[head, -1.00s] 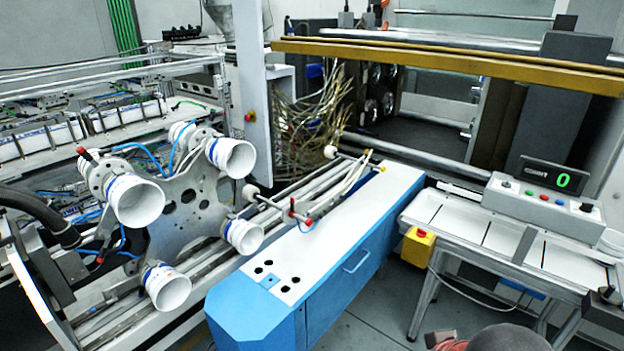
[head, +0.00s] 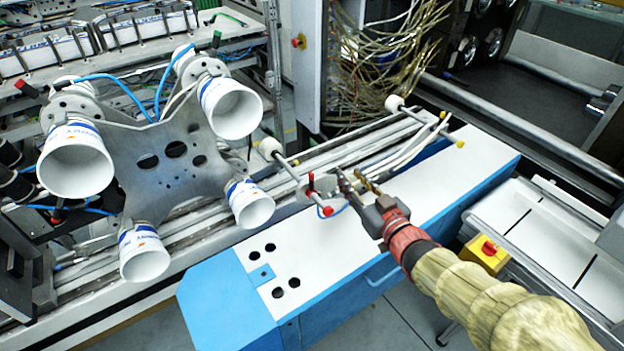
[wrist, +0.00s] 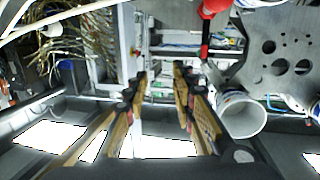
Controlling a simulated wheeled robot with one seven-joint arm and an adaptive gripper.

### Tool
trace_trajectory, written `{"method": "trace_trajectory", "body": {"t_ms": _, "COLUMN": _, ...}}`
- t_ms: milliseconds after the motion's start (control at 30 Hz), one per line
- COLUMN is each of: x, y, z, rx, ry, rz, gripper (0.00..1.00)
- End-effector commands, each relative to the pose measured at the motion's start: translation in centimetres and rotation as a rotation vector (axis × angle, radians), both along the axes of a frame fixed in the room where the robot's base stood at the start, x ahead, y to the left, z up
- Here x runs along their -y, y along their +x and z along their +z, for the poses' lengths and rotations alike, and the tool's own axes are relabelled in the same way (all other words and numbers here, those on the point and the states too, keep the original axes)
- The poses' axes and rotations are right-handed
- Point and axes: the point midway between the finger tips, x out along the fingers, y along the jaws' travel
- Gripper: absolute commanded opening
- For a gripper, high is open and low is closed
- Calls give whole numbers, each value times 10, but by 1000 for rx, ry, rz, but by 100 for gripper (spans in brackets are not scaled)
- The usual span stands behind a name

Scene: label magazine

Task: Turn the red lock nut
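Small red parts sit on a rod and bracket over the white-topped blue cabinet in the head view: an upright red piece (head: 311,183) and a red end cap (head: 328,211). I cannot tell which is the lock nut. My gripper (head: 352,176) is just right of them, open, with nothing visible between its fingers. In the wrist view my gripper (wrist: 160,72) shows two parted fingers with a clear gap. A red part (wrist: 211,8) on a stem is at the top, right of the fingers, and is cut off by the frame edge.
The blue cabinet (head: 235,290) with holes in its white top lies below the arm. A metal plate (head: 180,165) with several white cups stands at left. Cables (head: 385,50) hang behind. A yellow box with a red button (head: 487,252) is at right.

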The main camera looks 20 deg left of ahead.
Motion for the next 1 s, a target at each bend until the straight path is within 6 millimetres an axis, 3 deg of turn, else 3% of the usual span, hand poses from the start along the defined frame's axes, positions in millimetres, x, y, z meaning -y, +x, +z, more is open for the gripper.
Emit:
{"method": "trace_trajectory", "body": {"t_ms": 33, "x": -16, "y": -7, "z": -14, "rx": 11, "ry": 25, "rz": 53, "gripper": 26}}
{"method": "trace_trajectory", "body": {"t_ms": 100, "x": -33, "y": -16, "z": -21, "rx": 27, "ry": 62, "rz": 113, "gripper": 26}}
{"method": "trace_trajectory", "body": {"t_ms": 300, "x": -55, "y": -26, "z": -29, "rx": 47, "ry": 107, "rz": 188, "gripper": 26}}
{"method": "trace_trajectory", "body": {"t_ms": 700, "x": -98, "y": 10, "z": -31, "rx": 46, "ry": 107, "rz": 187, "gripper": 26}}
{"method": "trace_trajectory", "body": {"t_ms": 1000, "x": -110, "y": 22, "z": -29, "rx": 46, "ry": 107, "rz": 185, "gripper": 26}}
